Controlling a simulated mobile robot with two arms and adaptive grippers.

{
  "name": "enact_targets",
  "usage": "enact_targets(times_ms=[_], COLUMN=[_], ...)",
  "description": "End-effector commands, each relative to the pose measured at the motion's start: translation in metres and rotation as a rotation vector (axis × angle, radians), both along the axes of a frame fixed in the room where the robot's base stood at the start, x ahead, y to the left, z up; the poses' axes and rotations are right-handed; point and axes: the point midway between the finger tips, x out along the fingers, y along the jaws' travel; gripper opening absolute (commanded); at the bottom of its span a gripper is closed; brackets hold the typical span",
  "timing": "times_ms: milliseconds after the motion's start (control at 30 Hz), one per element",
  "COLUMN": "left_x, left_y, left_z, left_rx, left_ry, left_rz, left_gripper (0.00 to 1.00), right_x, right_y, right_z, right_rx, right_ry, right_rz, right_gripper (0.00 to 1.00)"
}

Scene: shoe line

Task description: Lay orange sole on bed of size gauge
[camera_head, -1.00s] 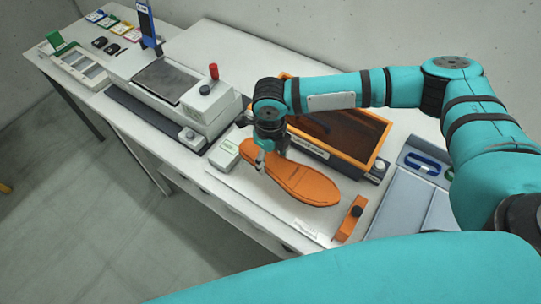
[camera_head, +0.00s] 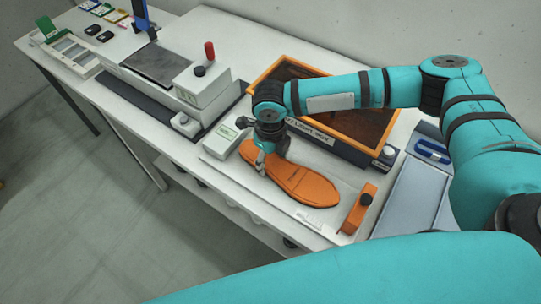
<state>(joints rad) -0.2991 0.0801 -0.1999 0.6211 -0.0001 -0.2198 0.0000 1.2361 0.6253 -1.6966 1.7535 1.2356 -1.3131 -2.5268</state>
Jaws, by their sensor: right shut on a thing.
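The orange sole (camera_head: 300,183) is long and flat, with its heel at the upper left and its toe at the lower right. My right gripper (camera_head: 259,168) is shut on the sole near its heel end, reaching down from above. The sole is over the pale flat bed of the size gauge (camera_head: 240,180). I cannot tell if it rests on the bed or is slightly above it. The gauge has a white block with a green label (camera_head: 229,137) by the heel and an orange slider with a dark knob (camera_head: 358,209) beyond the toe. My left gripper is not in view.
An orange-framed box with a dark window (camera_head: 350,118) stands just behind the gauge. A white device with a red knob (camera_head: 203,85) is to the left. A grey-blue tray (camera_head: 408,198) lies to the right. The table's front edge is close to the gauge.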

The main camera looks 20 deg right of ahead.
Motion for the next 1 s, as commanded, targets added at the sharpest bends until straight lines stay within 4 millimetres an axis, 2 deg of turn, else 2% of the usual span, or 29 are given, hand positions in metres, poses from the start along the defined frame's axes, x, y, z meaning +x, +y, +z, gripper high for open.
enact_targets(times_ms=[233, 267, 467, 767, 867, 1000], left_x=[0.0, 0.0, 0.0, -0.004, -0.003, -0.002], left_y=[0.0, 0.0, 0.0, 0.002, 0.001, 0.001], left_z=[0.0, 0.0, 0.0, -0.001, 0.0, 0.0], left_rx=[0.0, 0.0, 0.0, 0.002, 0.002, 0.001], left_ry=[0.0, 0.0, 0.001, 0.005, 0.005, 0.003], left_rz=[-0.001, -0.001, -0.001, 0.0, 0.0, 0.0], left_gripper=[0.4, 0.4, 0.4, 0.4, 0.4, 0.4], right_x=[0.0, 0.0, 0.0, 0.0, 0.001, 0.001], right_y=[0.0, 0.0, 0.0, 0.0, 0.0, 0.0], right_z=[0.0, 0.0, 0.0, 0.0, 0.008, 0.033], right_rx=[0.001, 0.001, 0.001, 0.0, -0.001, 0.001], right_ry=[-0.001, -0.001, -0.001, 0.0, -0.001, -0.004], right_rz=[0.0, 0.0, 0.0, 0.0, -0.001, 0.001], right_gripper=[0.2, 0.62, 0.88, 0.88, 0.88, 0.88])
